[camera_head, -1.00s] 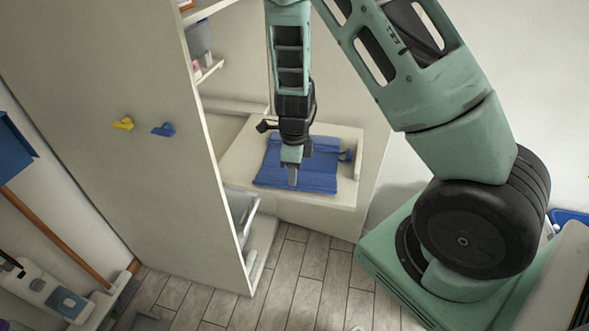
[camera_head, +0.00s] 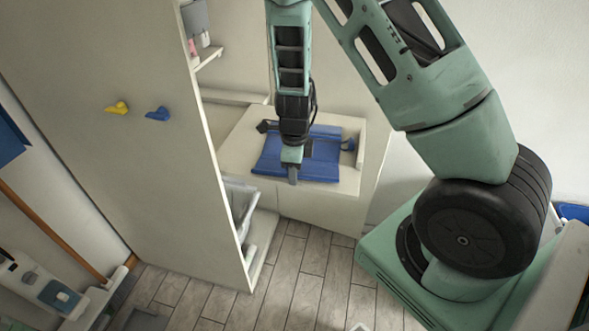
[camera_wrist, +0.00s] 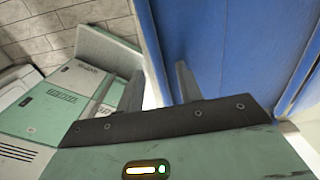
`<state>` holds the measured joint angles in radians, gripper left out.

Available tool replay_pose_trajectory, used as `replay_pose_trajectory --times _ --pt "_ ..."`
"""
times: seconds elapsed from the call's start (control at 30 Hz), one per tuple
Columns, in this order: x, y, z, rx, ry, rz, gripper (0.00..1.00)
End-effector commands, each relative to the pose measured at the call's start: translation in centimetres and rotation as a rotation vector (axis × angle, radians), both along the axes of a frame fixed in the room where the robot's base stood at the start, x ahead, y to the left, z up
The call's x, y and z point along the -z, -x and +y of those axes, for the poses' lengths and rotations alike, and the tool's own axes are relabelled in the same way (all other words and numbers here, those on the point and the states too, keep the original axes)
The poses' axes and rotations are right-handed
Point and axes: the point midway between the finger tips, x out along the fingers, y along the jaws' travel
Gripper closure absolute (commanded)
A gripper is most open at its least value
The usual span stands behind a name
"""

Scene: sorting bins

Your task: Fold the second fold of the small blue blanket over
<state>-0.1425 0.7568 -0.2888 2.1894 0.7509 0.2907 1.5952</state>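The small blue blanket (camera_head: 325,165) lies on the white bench-like surface, with crease or edge lines running across it. In the wrist view the blue cloth (camera_wrist: 225,45) fills the upper right, with a straight raised edge along its right side. My gripper (camera_head: 292,175) points down at the blanket's near edge in the head view. In the wrist view my gripper (camera_wrist: 158,85) has its two fingers apart with nothing seen between them. The right finger is over or against the cloth's edge; contact is unclear. The arm hides part of the blanket.
The white surface (camera_head: 240,150) has bare room left of the blanket. A small dark blue object (camera_head: 349,145) sits at its right. A tall panel (camera_head: 150,180) with yellow and blue hooks stands close on the left. Grey tiled floor (camera_head: 300,270) lies in front.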

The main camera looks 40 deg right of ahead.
Motion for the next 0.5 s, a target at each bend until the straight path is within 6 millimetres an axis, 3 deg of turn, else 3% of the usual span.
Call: replay_pose_trajectory --times 0.1,0.2,0.5 --pt "0.11 0.06 0.02 0.0 -0.001 0.002 0.64" --pt "0.13 0.08 0.03 0.0 0.0 0.003 0.82" --pt "0.14 0.2 0.13 -0.001 0.001 0.004 0.77"
